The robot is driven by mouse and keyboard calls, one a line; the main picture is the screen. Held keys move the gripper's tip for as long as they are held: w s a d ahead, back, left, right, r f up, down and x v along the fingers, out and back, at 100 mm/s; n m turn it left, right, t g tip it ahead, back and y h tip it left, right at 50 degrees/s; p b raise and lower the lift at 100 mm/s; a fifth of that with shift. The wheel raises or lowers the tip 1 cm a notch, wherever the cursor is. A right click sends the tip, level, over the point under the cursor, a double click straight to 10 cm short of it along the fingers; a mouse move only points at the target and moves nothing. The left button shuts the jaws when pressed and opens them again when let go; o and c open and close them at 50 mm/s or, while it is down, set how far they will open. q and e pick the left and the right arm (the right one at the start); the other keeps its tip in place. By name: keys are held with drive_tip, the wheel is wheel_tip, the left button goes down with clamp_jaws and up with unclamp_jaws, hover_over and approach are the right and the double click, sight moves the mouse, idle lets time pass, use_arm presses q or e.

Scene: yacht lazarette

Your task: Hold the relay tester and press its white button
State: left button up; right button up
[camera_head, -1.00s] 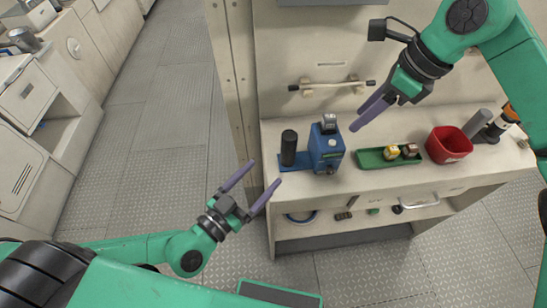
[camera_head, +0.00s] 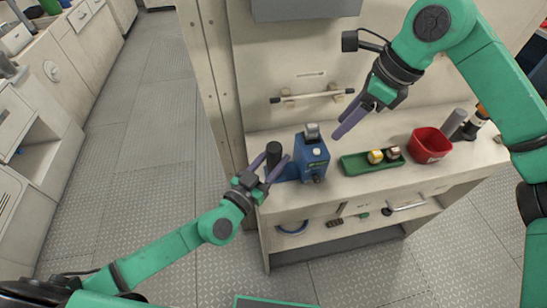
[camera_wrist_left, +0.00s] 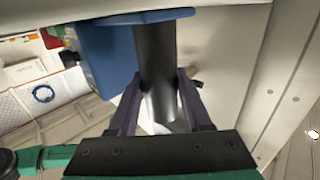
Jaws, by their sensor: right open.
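The relay tester (camera_head: 313,163) is a blue box standing on the worktop, with a grey part on top and a small white spot, apparently the button (camera_head: 317,151), on its upper face. Its upright black cylindrical handle (camera_head: 273,153) stands on a blue foot to the left of the box. My left gripper (camera_head: 272,162) is open, with one finger on each side of the handle. The left wrist view also shows the handle (camera_wrist_left: 155,65) between the fingers; firm contact is not clear. My right gripper (camera_head: 338,134) is open and empty, above and right of the box.
A green tray (camera_head: 350,165) with small yellow and brown blocks lies right of the tester. A red bin (camera_head: 430,146) and a dark grey cylinder (camera_head: 453,122) stand further right. A wall rail (camera_head: 310,97) runs behind. A shelf below holds tools.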

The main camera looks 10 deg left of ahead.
clamp_jaws()
idle(1.9)
